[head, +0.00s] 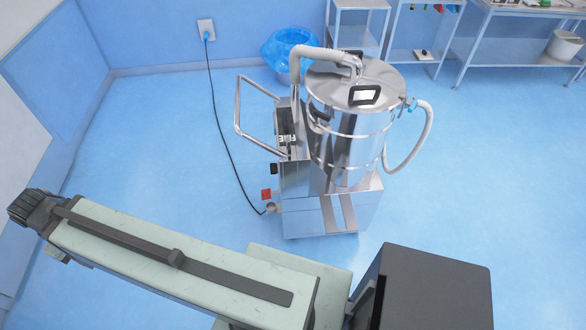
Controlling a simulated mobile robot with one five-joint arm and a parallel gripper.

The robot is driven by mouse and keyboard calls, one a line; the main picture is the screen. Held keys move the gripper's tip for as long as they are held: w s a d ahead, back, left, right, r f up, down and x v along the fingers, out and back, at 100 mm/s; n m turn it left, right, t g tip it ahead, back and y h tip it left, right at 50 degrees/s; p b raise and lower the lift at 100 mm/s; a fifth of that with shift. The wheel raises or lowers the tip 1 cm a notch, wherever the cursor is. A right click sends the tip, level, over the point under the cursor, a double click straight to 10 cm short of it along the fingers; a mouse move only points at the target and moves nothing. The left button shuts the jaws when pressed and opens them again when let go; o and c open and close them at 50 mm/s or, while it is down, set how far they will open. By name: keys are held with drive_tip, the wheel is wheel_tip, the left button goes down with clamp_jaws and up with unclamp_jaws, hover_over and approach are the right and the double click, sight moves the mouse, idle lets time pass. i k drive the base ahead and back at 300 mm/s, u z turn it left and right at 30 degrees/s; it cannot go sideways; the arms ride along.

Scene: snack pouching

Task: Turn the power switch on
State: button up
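A steel machine (325,205) with a round drum (350,125) stands on the blue floor in the middle of the head view. A small red part (266,194) sticks out low on its left side and looks like the power switch. It is too small to tell which way it is set. A small black part (274,169) sits just above it. My pale green arm crosses the lower left, apart from the machine. I see no gripper fingers.
A black cable (222,135) runs from the wall outlet (206,30) to the machine's lower left. A steel handle (238,105) juts out left. A blue-lined bin (290,45) and steel tables (515,8) stand behind. The floor left of the cable is clear.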

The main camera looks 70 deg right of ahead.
sight(273, 167)
drive_tip(key=z, duration=0.6)
drive_tip(key=i, duration=1)
drive_tip(key=u, duration=0.1)
